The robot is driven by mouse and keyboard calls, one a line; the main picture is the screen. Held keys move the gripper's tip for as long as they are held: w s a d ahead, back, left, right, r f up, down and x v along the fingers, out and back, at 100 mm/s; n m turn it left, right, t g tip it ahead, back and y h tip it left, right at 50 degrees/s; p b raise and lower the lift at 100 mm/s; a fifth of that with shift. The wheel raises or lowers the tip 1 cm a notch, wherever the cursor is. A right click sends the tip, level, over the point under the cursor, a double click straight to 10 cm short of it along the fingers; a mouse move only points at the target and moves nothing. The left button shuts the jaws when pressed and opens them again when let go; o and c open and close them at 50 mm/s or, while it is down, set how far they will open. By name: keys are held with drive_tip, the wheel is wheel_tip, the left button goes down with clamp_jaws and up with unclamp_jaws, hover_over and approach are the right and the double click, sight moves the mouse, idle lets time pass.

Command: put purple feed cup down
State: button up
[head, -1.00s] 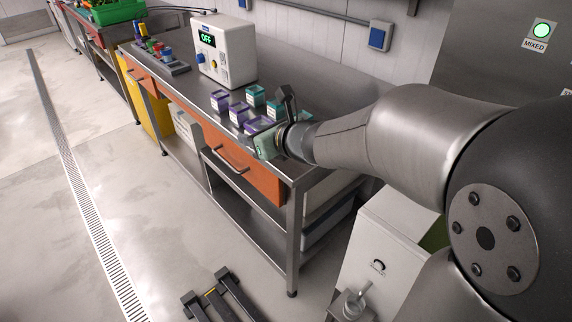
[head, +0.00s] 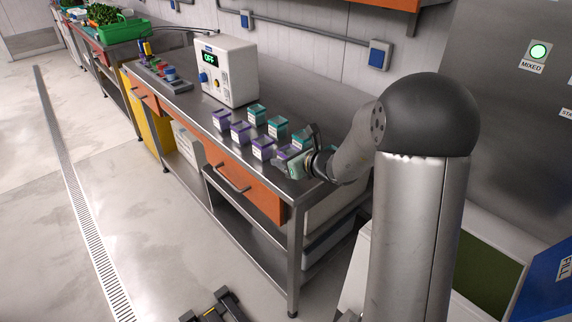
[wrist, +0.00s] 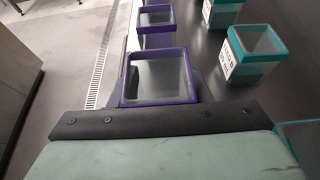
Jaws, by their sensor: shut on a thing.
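My gripper (head: 300,165) is shut on a purple feed cup (head: 286,153) at the near right end of the steel counter. The cup is low, at the end of the purple row; the gripper partly hides it, and I cannot tell whether its base touches the counter. Other purple cups (head: 262,148) stand in a line leading away to the left. In the wrist view, a purple-rimmed cup (wrist: 158,78) sits just beyond my gripper's dark bar (wrist: 155,121); I cannot tell whether it is the held one. Most of the grip is hidden there.
Teal cups (head: 278,126) stand in a row behind the purple ones, one (head: 302,138) close to my gripper. A white machine reading OFF (head: 230,70) stands farther left on the counter (head: 325,110). The counter's front edge is close to the purple row.

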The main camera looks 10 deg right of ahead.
drive_tip(key=shift+f, duration=1)
drive_tip(key=shift+f+b, duration=0.2)
drive_tip(key=shift+b, duration=0.1)
drive_tip(key=o, duration=1)
drive_tip(key=shift+r, duration=0.1)
